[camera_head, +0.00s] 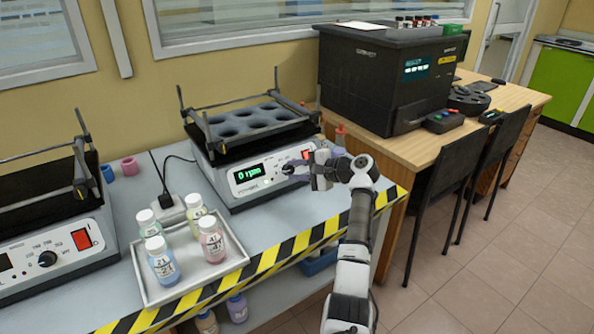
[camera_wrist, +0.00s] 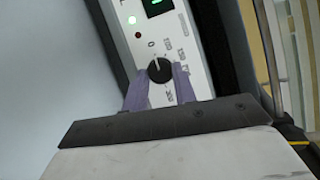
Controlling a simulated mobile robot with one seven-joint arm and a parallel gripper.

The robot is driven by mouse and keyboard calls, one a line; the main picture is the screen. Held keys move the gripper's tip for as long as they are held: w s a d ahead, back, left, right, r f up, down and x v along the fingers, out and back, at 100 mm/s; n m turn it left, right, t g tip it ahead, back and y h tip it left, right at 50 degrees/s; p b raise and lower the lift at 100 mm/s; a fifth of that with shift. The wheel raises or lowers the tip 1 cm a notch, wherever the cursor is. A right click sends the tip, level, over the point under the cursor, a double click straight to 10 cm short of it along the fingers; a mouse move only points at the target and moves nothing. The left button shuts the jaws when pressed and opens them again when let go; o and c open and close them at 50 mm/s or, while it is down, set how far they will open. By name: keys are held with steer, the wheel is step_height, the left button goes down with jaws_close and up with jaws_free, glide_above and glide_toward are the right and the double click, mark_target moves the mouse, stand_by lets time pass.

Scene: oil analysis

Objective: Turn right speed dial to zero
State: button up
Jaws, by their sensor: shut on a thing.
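The right shaker (camera_head: 232,150) stands on the bench, and its green display (camera_head: 250,172) reads "0 rpm". Its black speed dial (camera_wrist: 160,70) shows in the wrist view, with a white pointer line and printed numbers around it. My gripper (camera_head: 292,170) reaches the front panel from the right. In the wrist view its two purple fingers (camera_wrist: 159,82) sit on either side of the dial and are shut on it.
A white tray (camera_head: 150,290) with several capped bottles stands left of my arm. A second shaker (camera_head: 50,255) is at the far left. A striped edge (camera_head: 270,262) borders the bench front. A black machine (camera_head: 375,85) stands on the wooden table at right.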

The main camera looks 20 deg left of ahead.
steer(key=o, duration=1)
steer(key=shift+d, duration=0.15)
steer(key=b+v, duration=0.1)
steer(key=v, duration=1.2)
steer(key=shift+d, duration=0.3)
steer(key=shift+r, duration=0.1)
